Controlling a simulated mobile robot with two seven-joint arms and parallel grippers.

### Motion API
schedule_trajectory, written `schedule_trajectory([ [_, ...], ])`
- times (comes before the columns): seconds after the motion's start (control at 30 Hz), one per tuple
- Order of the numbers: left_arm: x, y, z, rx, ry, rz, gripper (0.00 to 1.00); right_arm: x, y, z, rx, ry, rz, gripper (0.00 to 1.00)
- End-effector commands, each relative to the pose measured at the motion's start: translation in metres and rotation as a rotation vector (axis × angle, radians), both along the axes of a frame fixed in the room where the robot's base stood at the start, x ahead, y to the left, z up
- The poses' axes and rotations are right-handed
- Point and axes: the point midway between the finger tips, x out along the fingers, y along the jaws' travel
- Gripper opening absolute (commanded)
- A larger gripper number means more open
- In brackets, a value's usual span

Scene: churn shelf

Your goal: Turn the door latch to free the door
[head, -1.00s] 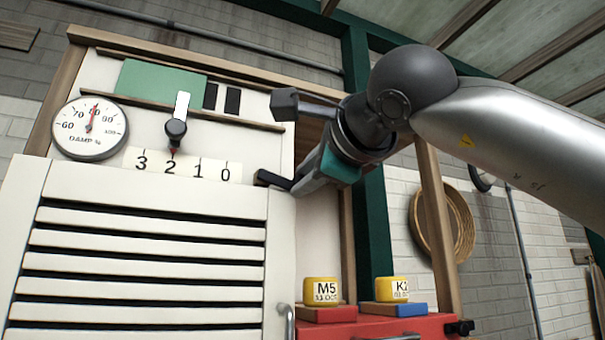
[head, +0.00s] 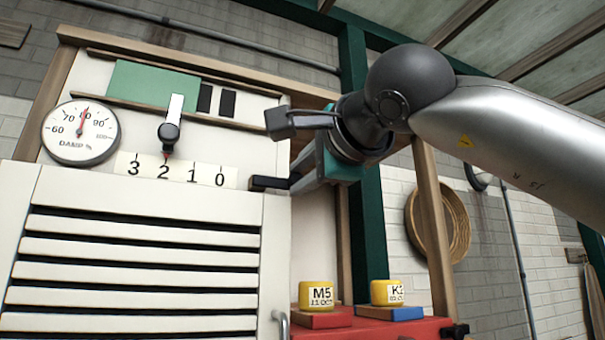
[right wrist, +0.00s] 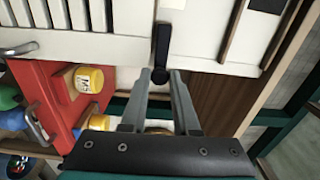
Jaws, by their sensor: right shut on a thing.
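The door latch (head: 262,183) is a short black bar at the upper right corner of the white slatted door (head: 140,250). In the head view it lies about level. My right gripper (head: 293,184) comes in from the right and is shut on the latch's right end. In the right wrist view, the latch (right wrist: 161,45) runs down between the two grey fingertips of the right gripper (right wrist: 160,78). The door appears closed, its face flush with the cabinet. My left gripper is not in view.
A metal handle (head: 281,324) sits low on the door's right side. A dial (head: 80,132) and a lever (head: 170,125) over a number scale are above the door. A wooden post (head: 434,235) stands right.

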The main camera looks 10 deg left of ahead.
Motion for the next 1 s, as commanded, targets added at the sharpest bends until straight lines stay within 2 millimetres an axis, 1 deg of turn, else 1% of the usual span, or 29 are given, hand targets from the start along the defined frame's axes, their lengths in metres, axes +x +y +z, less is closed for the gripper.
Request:
schedule_trajectory([
  [0.03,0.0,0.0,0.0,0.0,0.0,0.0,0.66,-0.001,0.0,0.002,0.002,-0.005,0.002,0.0],
  [0.07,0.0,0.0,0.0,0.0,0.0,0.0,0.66,-0.001,0.0,0.002,0.002,-0.005,0.002,0.31],
  [0.3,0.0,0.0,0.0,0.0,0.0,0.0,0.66,-0.001,0.0,0.001,0.002,-0.002,0.001,0.58],
  [0.53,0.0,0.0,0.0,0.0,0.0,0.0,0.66,0.0,0.0,0.0,0.002,-0.001,0.0,0.58],
  [0.67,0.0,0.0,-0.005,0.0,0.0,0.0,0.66,-0.006,-0.004,0.0,0.003,-0.002,0.0,0.58],
  [0.77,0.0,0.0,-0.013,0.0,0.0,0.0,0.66,-0.017,-0.012,-0.001,0.004,-0.004,-0.001,0.58],
  [0.87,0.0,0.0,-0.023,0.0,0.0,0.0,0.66,-0.035,-0.025,-0.002,0.005,-0.005,-0.001,0.58],
  [1.0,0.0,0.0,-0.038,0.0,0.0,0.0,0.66,-0.065,-0.044,-0.003,0.004,-0.007,0.0,0.58],
])
